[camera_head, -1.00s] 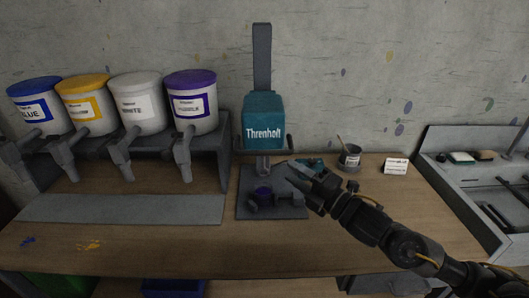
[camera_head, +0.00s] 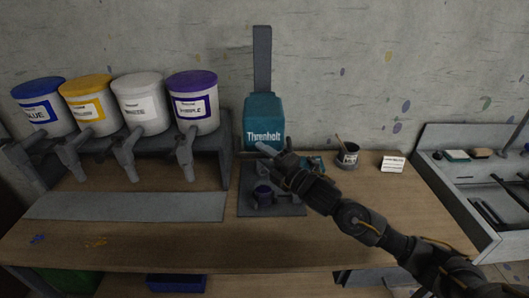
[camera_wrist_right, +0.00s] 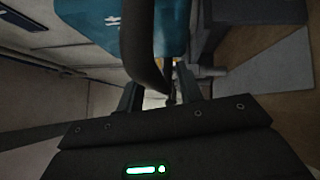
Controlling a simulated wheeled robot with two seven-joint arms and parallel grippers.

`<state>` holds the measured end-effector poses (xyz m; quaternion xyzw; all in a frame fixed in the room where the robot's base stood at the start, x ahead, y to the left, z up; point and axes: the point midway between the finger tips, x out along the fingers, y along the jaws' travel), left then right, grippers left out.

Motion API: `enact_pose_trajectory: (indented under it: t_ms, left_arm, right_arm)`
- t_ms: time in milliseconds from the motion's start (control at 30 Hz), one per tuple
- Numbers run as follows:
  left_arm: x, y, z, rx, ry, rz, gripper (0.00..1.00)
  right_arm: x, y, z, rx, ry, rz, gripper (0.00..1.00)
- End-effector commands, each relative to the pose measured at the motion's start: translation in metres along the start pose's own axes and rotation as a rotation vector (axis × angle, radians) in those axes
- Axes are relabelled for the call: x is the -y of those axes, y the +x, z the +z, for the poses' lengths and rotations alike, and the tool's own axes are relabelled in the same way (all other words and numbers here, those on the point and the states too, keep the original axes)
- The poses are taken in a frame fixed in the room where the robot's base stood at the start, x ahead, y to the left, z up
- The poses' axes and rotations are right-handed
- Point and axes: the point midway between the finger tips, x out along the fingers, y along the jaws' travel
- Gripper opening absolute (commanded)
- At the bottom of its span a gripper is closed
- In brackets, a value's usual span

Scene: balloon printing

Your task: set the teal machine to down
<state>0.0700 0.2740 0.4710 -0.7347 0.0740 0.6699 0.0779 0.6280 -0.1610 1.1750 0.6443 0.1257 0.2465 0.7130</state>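The teal machine (camera_head: 264,112), lettered "Threnholt", sits on a dark upright column against the wall, above a grey base plate (camera_head: 245,209). A dark handle bar at its lower front is mostly covered by my right gripper (camera_head: 272,149) in the head view. In the right wrist view the dark bar (camera_wrist_right: 145,50) runs down towards the space between the fingers of my right gripper (camera_wrist_right: 160,95), with the teal body (camera_wrist_right: 95,22) beside it. The fingers stand apart; I cannot tell whether they touch the bar. My left gripper is not in view.
A rack with blue, yellow, white and purple buckets (camera_head: 193,103) is to the left. A cup (camera_head: 347,155), white card (camera_head: 392,164) and grey tray (camera_head: 443,166) are to the right.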

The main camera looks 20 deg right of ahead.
Motion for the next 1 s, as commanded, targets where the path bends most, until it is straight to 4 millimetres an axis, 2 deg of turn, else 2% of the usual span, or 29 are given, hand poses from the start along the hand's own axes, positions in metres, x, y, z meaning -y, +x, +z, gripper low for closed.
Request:
enact_pose_trajectory:
  t_ms: [200,500,833,1000]
  left_arm:
    - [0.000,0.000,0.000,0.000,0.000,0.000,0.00]
    - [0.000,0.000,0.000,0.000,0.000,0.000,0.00]
    - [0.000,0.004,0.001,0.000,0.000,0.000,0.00]
    - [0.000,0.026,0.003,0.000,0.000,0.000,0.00]
  right_arm:
    - [0.001,0.000,0.000,0.000,0.000,0.000,0.36]
    - [0.001,0.000,0.000,0.000,0.000,-0.001,0.00]
    - [0.005,-0.001,-0.001,0.000,0.001,-0.001,0.00]
    - [0.031,-0.004,-0.005,0.000,0.002,-0.004,0.00]
